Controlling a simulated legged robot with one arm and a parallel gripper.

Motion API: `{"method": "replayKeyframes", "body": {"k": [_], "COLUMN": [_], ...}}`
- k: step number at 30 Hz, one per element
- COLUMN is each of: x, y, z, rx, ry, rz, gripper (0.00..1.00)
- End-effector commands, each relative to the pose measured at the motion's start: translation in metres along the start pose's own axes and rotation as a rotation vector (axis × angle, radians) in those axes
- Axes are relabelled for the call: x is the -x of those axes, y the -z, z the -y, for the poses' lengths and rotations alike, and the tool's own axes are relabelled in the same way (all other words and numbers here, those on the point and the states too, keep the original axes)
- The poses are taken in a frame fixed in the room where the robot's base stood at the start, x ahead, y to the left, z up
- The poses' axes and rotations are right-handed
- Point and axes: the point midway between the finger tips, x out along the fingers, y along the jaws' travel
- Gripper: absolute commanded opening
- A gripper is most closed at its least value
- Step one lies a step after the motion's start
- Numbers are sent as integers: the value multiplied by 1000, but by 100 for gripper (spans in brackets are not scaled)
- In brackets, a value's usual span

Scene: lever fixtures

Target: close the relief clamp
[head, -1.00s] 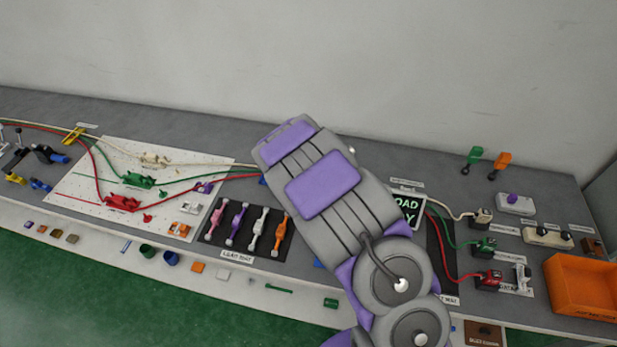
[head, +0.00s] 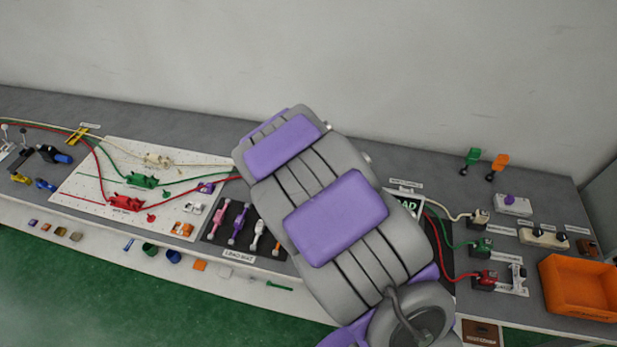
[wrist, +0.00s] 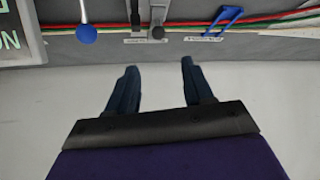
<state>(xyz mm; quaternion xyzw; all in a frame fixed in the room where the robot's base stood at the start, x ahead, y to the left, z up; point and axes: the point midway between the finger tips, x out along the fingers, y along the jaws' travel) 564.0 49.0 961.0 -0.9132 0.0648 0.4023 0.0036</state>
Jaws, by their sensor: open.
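My gripper (wrist: 158,66) is open and empty in the wrist view, its two dark fingers apart. A blue loop-shaped lever (wrist: 222,20) stands tilted beside the red, green and white cables, above and right of the right fingertip and apart from it. A small label (wrist: 205,38) lies by its foot; I cannot read it. It may be the relief clamp. In the head view a yellow clamp-like fixture (head: 77,134) sits at the cables at the far left, also with a label. My arm hides the middle bench and my gripper in the head view.
A blue ball-topped lever (wrist: 86,33) and a grey-black lever fixture (wrist: 155,20) stand left of the blue loop. In the head view, an orange bin (head: 580,287) stands right. The wall behind the bench is bare.

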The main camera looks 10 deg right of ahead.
Motion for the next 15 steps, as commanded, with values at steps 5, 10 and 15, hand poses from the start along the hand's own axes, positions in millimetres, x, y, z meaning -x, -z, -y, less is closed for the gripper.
{"method": "replayKeyframes", "body": {"k": [5,10,15], "x": [30,47,54], "y": [1,1,0], "z": [1,1,1], "rx": [2,2,2], "ry": [2,0,0], "rz": [-2,0,1], "gripper": [51,51,51]}}
